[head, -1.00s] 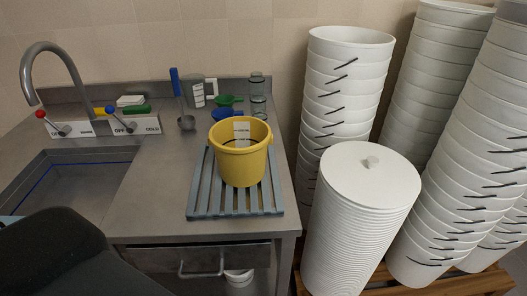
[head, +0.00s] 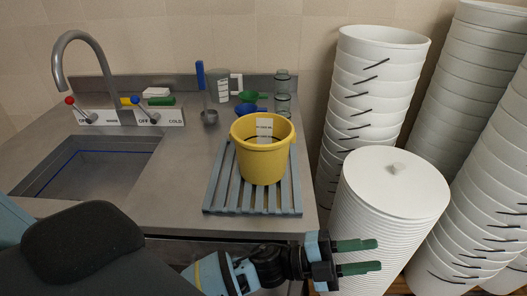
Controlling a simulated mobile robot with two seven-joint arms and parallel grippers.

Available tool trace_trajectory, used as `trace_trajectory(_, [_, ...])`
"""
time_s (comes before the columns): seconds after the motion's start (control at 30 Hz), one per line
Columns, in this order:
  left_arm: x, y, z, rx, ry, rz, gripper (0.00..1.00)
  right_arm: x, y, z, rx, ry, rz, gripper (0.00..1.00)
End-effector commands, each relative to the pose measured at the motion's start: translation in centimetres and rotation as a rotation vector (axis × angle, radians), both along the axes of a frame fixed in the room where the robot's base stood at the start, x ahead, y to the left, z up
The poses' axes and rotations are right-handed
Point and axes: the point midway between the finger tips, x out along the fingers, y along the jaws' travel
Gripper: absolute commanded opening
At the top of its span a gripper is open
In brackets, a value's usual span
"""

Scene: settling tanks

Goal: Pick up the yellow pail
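The yellow pail (head: 259,162) stands upright on a grey-blue slatted rack (head: 224,190) on the steel counter. Its open top shows a white label on the far inner wall. My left gripper (head: 358,257) is at the lower right, in front of the counter's front right corner, to the right of the pail and nearer to me. Its two green fingers point right, with a gap between them and nothing in it. It is apart from the pail. My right gripper is not in view.
A sink (head: 88,166) with a tap (head: 82,62) is on the left. A ladle (head: 204,95), a measuring jug (head: 222,90) and glass jars (head: 282,90) stand behind the pail. Tall stacks of white buckets (head: 372,85) and a stack of lids (head: 396,190) crowd the right. Bare counter (head: 165,195) lies left of the rack.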

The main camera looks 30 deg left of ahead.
Motion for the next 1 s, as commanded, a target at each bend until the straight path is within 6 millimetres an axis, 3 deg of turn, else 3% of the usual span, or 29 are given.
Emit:
trace_trajectory(0.2, [-0.3, -2.5, 2.9, 0.229, -0.356, -0.259, 0.33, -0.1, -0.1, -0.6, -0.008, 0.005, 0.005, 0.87])
trace_trajectory(0.33, [-0.2, -2.6, 3.1, 0.398, -0.535, -0.407, 0.33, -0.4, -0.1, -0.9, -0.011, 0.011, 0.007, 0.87])
trace_trajectory(0.47, [0.5, -1.5, 2.9, 0.592, -0.686, -0.544, 0.33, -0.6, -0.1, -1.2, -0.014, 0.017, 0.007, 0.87])
trace_trajectory(0.57, [1.6, 0.1, 2.6, 0.758, -0.779, -0.639, 0.33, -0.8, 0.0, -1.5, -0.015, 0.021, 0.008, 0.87])
trace_trajectory(0.77, [5.1, 5.6, 3.0, 1.129, -0.894, -0.798, 0.33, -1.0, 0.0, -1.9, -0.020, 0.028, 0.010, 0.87])
trace_trajectory(1.0, [10.0, 15.0, 6.6, 1.605, -0.877, -0.910, 0.33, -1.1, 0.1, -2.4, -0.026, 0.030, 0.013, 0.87])
